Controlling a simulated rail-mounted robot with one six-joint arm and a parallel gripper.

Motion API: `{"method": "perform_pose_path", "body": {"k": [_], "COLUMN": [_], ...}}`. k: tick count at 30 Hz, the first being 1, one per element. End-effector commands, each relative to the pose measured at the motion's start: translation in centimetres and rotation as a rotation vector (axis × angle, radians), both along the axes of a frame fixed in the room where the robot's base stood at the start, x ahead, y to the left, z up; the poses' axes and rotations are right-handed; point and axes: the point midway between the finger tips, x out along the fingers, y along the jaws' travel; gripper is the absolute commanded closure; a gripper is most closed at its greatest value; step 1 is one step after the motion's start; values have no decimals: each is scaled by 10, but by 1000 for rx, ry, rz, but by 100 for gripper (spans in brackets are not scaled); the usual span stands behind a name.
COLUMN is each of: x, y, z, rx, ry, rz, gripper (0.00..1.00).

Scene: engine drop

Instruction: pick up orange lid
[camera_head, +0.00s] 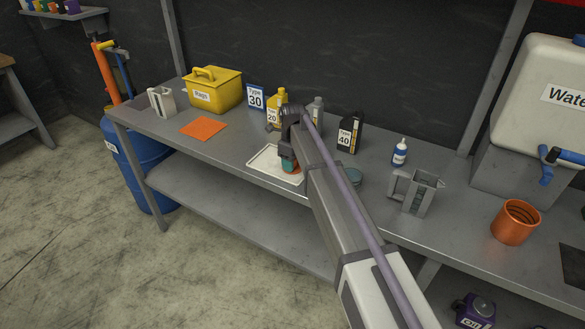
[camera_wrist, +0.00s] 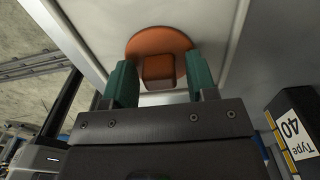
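The orange lid (camera_wrist: 160,45) is a flat disc with a square knob (camera_wrist: 158,70) and lies on a white tray (camera_wrist: 222,40). In the head view the tray (camera_head: 262,160) is on the workbench, with a sliver of the lid (camera_head: 292,170) showing under my gripper (camera_head: 289,164). In the wrist view the green fingers of my gripper (camera_wrist: 160,68) stand on either side of the knob. A gap shows between the knob and the right finger, so the gripper is open. Whether the left finger touches the knob is hard to tell.
A black Type 40 bottle (camera_head: 349,133) stands right of the tray; it also shows in the wrist view (camera_wrist: 295,135). Yellow and grey bottles (camera_head: 277,108) stand behind. An orange cloth (camera_head: 204,128) lies to the left. A grey holder (camera_head: 416,191) stands to the right.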

Motion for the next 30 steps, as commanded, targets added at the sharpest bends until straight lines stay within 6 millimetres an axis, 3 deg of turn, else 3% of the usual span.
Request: {"method": "perform_pose_path", "body": {"k": [13,19,23,30], "x": [0,0,0,0], "y": [0,0,0,0], "z": [0,0,11,66], "rx": [0,0,0,0], "ry": [0,0,0,0], "rz": [0,0,0,0], "gripper": [91,91,91,91]}}
